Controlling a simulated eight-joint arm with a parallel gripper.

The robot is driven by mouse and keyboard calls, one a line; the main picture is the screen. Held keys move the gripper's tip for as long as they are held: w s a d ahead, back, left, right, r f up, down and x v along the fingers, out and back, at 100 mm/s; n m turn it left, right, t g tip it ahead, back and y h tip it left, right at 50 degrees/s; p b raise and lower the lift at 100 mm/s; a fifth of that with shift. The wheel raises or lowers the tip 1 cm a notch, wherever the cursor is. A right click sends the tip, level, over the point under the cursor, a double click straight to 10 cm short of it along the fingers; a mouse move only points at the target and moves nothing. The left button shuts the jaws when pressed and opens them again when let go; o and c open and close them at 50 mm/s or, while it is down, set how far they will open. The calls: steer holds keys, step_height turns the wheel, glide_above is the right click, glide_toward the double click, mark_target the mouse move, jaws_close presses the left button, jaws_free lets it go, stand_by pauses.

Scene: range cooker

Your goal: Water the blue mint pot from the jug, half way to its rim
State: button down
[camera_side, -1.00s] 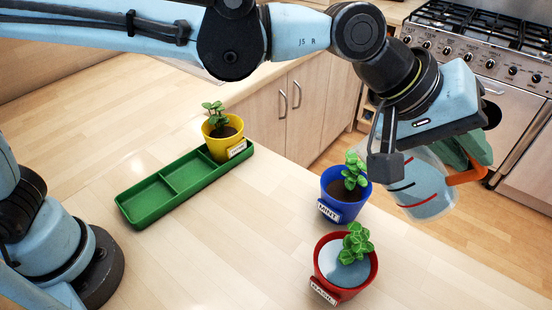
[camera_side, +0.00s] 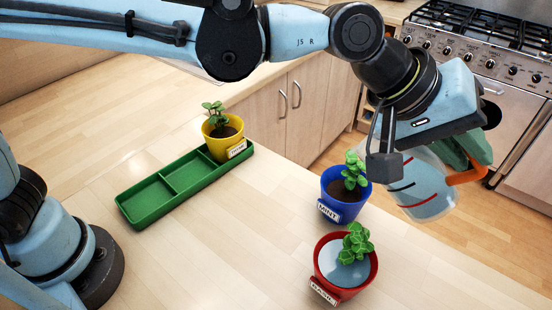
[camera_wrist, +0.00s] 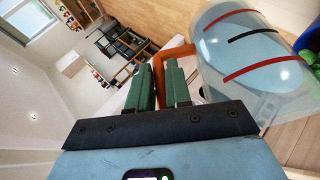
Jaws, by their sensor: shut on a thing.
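The blue mint pot (camera_side: 338,207) stands upright on the counter, with dark soil and a green plant in it and a MINT label on its front. No water shows on its soil. The clear jug (camera_side: 422,190), with red and black level lines, is in the air just right of the pot. It looks tilted, and my wrist hides part of it. In the wrist view the jug (camera_wrist: 240,50) holds pale blue water. My gripper (camera_side: 468,150) is shut on the jug's orange handle (camera_side: 466,178); its green fingers (camera_wrist: 160,82) also show in the wrist view.
A red basil pot (camera_side: 345,290) with a pale blue water surface stands in front of the mint pot. A yellow pot (camera_side: 222,147) sits in the far end of a green divided tray (camera_side: 150,206). The counter between tray and pots is clear. A range cooker (camera_side: 490,60) stands behind.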

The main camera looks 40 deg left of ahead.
steer(key=shift+a, duration=0.2)
steer(key=shift+a+r+h, duration=0.1)
steer(key=shift+a+h, duration=0.15)
steer(key=shift+h, duration=0.25)
steer(key=shift+a, duration=0.2)
stand_by(0.8)
steer(key=shift+a+r+n+t+h, duration=0.1)
steer(key=shift+a+n+t+h, duration=0.25)
steer(key=shift+h, duration=0.25)
steer(key=shift+a, duration=0.2)
steer(key=shift+d, duration=0.15)
stand_by(0.6)
